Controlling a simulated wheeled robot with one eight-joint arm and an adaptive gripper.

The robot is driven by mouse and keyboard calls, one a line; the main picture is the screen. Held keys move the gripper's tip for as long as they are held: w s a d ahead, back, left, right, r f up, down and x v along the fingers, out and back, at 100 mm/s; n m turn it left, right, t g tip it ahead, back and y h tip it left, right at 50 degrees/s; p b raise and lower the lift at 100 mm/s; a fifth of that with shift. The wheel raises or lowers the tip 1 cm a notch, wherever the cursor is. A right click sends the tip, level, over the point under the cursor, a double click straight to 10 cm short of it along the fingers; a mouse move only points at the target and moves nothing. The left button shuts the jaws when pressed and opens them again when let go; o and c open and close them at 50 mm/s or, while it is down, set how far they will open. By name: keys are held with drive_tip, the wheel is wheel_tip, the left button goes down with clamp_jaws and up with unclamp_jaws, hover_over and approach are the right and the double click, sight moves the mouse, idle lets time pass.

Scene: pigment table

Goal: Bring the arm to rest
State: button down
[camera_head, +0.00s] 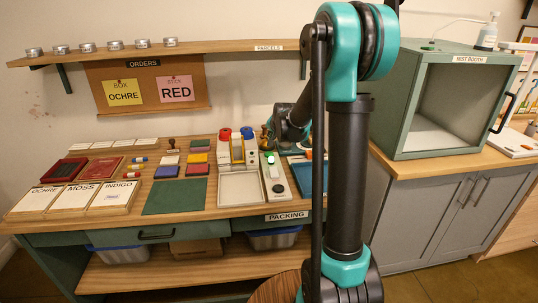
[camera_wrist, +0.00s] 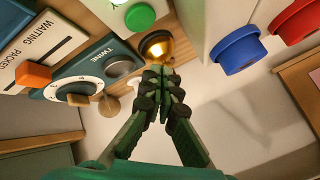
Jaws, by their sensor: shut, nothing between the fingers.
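My gripper (camera_wrist: 163,78) shows in the wrist view with its green fingers together and nothing between them. Its tips are in front of a shiny brass-coloured round thing (camera_wrist: 157,44); I cannot tell whether they touch it. In the head view my teal and black arm rises in front of the right end of the packing table (camera_head: 175,215) and bends back down over it. The fingers cannot be made out clearly there.
Around my gripper are a green button (camera_wrist: 140,17), a twine box (camera_wrist: 98,68), an orange block (camera_wrist: 34,74), a blue cap (camera_wrist: 238,49) and a red cap (camera_wrist: 295,20). The shelf (camera_head: 200,48) is above the table. The mist booth (camera_head: 395,105) stands right.

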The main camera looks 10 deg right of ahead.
drive_tip(key=s+n, duration=0.1)
drive_tip(key=s, duration=0.4)
drive_tip(key=s+d+f+n+g, duration=0.1)
drive_tip(key=s, duration=0.5)
drive_tip(key=s+f+n+g, duration=0.1)
drive_tip(key=s, duration=0.5)
drive_tip(key=shift+s+d+f+h, duration=0.1)
drive_tip(key=shift+s+d+h, duration=0.1)
drive_tip(key=shift+d+h, duration=0.1)
drive_tip(key=s+f+n+g, duration=0.1)
drive_tip(key=s+f+n, duration=0.1)
drive_tip(key=s, duration=0.9)
drive_tip(key=s+d+f+n+g, duration=0.1)
drive_tip(key=s+f, duration=0.4)
drive_tip(key=s, duration=0.6)
drive_tip(key=shift+d+n+g, duration=0.2)
drive_tip(key=shift+n+g, duration=0.2)
drive_tip(key=shift+n, duration=0.4)
drive_tip(key=shift+f, duration=0.1)
